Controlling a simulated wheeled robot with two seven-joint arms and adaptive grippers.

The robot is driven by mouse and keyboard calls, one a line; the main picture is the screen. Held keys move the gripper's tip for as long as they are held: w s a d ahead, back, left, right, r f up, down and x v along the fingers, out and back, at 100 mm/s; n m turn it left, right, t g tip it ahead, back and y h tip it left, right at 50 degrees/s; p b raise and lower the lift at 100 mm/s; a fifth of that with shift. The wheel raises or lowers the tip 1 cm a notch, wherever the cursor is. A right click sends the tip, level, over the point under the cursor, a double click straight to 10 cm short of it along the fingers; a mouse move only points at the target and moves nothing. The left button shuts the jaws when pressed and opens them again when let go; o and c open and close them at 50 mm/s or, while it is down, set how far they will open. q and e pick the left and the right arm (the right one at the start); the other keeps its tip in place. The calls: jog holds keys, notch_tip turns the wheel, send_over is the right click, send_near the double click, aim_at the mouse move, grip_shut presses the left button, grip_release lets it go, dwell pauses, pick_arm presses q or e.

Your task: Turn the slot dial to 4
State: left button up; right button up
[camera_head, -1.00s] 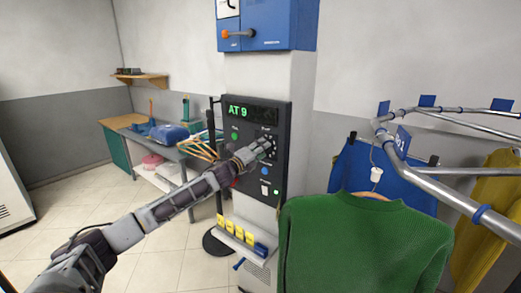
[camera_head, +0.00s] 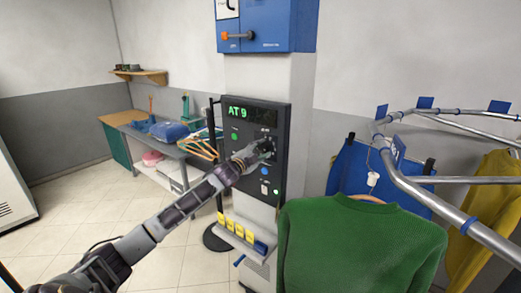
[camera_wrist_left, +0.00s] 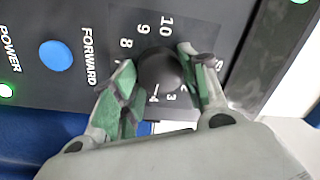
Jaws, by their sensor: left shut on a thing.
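The slot dial is a round black knob (camera_wrist_left: 160,70) on the dark control panel (camera_head: 229,150), with a printed number scale around it. In the left wrist view 8, 9, 10 and 3 can be read; the fingers hide other numbers. A white mark shows at the knob's lower edge, in the picture, near the 3. My left gripper (camera_head: 266,148) is at the panel, its two green-padded fingers (camera_wrist_left: 160,82) shut on the dial from either side. The green display (camera_head: 237,112) reads AT 9. My right gripper is not in view.
A blue FORWARD button (camera_wrist_left: 55,55) sits beside the dial. A green sweater (camera_head: 360,245) hangs from the conveyor rail (camera_head: 445,180), close to the panel's right. A shelf with yellow tags (camera_head: 238,231) juts out below. Open floor lies at left.

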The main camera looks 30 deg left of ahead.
pick_arm(q)
jog(key=shift+f+n, duration=0.1)
jog(key=shift+n, duration=0.6)
jog(key=o, duration=1)
jog(key=shift+a, duration=0.1)
jog(key=shift+s, duration=0.2)
jog(key=shift+s+f, duration=0.2)
jog(key=shift+s, duration=5.6)
